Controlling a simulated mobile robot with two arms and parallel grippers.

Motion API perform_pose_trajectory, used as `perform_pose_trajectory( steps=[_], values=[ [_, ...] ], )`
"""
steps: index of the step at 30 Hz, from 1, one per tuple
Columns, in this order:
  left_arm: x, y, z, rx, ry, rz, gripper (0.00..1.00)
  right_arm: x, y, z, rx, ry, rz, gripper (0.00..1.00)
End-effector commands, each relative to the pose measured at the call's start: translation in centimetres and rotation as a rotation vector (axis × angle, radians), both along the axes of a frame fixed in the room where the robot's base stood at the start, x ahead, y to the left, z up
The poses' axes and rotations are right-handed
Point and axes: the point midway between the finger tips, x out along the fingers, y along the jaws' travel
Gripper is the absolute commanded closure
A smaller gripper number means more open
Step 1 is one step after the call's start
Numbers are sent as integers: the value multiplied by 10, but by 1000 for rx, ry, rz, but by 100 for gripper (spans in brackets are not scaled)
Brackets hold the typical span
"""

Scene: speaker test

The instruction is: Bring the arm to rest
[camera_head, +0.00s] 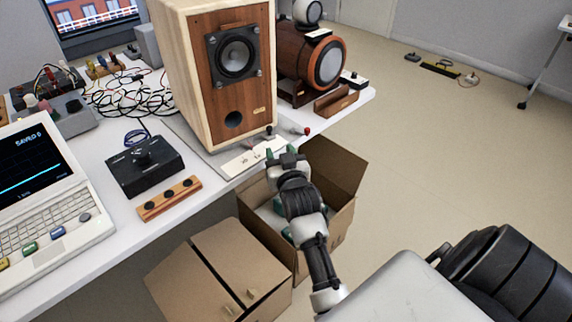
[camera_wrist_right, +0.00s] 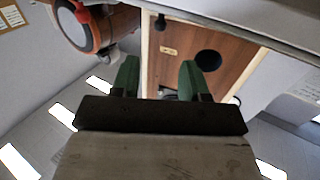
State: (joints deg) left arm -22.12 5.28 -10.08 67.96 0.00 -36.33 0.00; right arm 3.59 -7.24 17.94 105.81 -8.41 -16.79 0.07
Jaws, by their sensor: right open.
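My right arm reaches up from the bottom of the head view. Its gripper (camera_head: 280,152) is at the front edge of the white table, just in front of the wooden speaker (camera_head: 233,95). The green fingers are apart with nothing seen between them. In the right wrist view the open gripper (camera_wrist_right: 158,80) points toward the speaker's brown front (camera_wrist_right: 225,78), with its round port and small label in sight. That view looks upside down. My left gripper is in neither view.
An open cardboard box (camera_head: 345,192) is on the floor under my right arm, and a closed box (camera_head: 222,270) stands beside it. On the table are a laptop-like device (camera_head: 45,195), a black control box (camera_head: 145,168) and a round brown speaker (camera_head: 305,65).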

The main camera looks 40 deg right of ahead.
Motion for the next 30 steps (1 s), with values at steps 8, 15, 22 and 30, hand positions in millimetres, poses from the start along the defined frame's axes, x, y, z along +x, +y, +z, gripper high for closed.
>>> perform_pose_trajectory(
  steps=[8, 15, 22, 30],
  values=[
    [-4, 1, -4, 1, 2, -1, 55, 1, 0, 0, 0, 0, 2, 55],
    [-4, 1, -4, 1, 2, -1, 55, 1, 0, 0, 0, 0, 2, 55],
    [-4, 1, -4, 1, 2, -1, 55, 1, 0, -1, 0, 2, 2, 55],
    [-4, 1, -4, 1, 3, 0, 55, -9, 34, -98, 30, 239, 104, 55]
  ],
)
